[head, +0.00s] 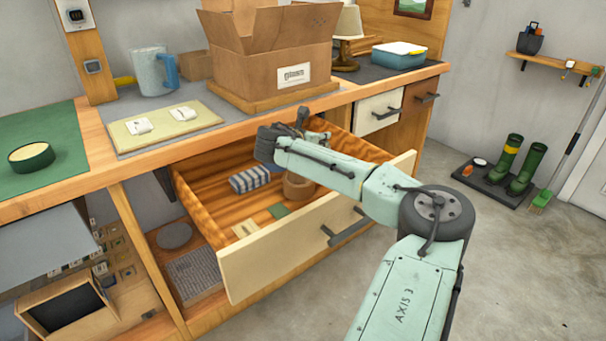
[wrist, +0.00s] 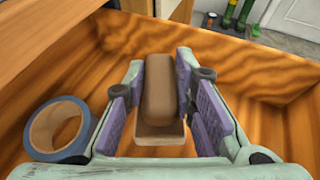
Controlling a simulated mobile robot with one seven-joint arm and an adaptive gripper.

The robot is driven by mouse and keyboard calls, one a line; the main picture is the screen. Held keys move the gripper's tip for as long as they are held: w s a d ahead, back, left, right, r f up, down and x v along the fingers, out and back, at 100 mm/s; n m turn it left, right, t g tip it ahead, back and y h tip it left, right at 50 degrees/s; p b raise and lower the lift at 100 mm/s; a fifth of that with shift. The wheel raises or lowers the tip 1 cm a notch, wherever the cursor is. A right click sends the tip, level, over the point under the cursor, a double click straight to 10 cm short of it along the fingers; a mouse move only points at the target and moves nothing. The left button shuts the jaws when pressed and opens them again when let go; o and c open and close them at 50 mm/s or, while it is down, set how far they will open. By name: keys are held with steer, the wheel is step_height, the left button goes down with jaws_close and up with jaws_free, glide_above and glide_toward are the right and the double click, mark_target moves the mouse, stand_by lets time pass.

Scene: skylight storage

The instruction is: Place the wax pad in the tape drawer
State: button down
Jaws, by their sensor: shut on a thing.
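The wax pad (wrist: 160,88) shows in the wrist view as a brown, rounded block with a paler lower part. My gripper (wrist: 163,105) is shut on it, one purple-padded finger on each side. The tape drawer (head: 318,240) is pulled open under the bench, with a pale front and wooden inside. In the wrist view its wooden walls (wrist: 235,58) surround the gripper, and the pad is over or inside it. In the head view my arm hides most of the gripper, and I cannot make out the pad. Whether the pad touches the drawer floor cannot be told.
A blue-rimmed tape roll (wrist: 62,128) lies left of my gripper. The drawer also holds a striped blue-and-white item (head: 250,179), a tan ring (head: 298,187) and a green piece (head: 279,211). A cardboard box (head: 255,62) stands on the bench above the drawer.

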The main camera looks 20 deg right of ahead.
steer(key=shift+f, duration=3.35)
steer(key=shift+f, duration=0.1)
steer(key=c, duration=1.3)
jaws_free()
steer(key=shift+c, duration=0.2)
steer(key=b+v, duration=0.1)
steer(key=v, duration=1.1)
